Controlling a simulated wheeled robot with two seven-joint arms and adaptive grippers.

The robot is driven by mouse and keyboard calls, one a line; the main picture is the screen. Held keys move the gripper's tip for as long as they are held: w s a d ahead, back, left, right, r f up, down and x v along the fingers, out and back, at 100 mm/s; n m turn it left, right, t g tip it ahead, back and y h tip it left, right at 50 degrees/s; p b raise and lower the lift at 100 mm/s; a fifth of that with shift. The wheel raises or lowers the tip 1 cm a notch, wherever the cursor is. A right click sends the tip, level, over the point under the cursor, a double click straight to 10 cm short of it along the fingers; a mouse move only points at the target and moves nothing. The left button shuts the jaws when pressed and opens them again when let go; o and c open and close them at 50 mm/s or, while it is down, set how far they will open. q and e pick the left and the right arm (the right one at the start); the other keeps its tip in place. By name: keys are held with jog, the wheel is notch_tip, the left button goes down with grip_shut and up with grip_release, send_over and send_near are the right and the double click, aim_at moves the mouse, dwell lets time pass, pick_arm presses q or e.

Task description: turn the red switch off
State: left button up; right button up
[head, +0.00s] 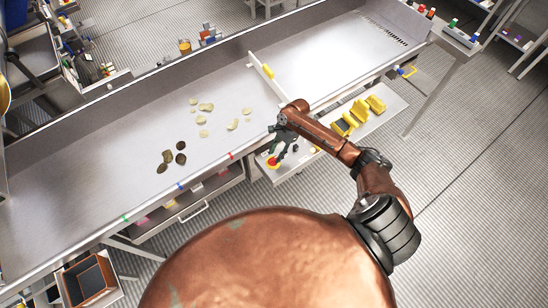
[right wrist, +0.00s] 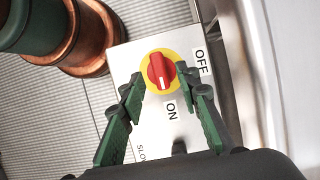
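The red switch (right wrist: 160,72) is a round red knob on a yellow disc, on a white panel. Its white mark points towards the ON label (right wrist: 171,110); the OFF label (right wrist: 201,62) is to the upper right. In the head view the red switch (head: 273,162) sits at the end of a low shelf in front of the table. My right gripper (right wrist: 165,88) is open, its green fingers apart on either side of the knob's near edge. I see no clear contact. In the head view my right gripper (head: 281,148) hangs above the switch. My left gripper is not in view.
A long metal table (head: 120,130) runs behind the switch, with potato-like chips (head: 205,107) and dark pieces (head: 173,160) on it. Yellow blocks (head: 352,117) lie on the low shelf right of my arm. A drawer (head: 190,205) is left of the switch.

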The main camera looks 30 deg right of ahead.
aim_at(273, 161)
jog(key=shift+x, duration=1.4)
jog(key=shift+c, duration=0.2)
grip_shut()
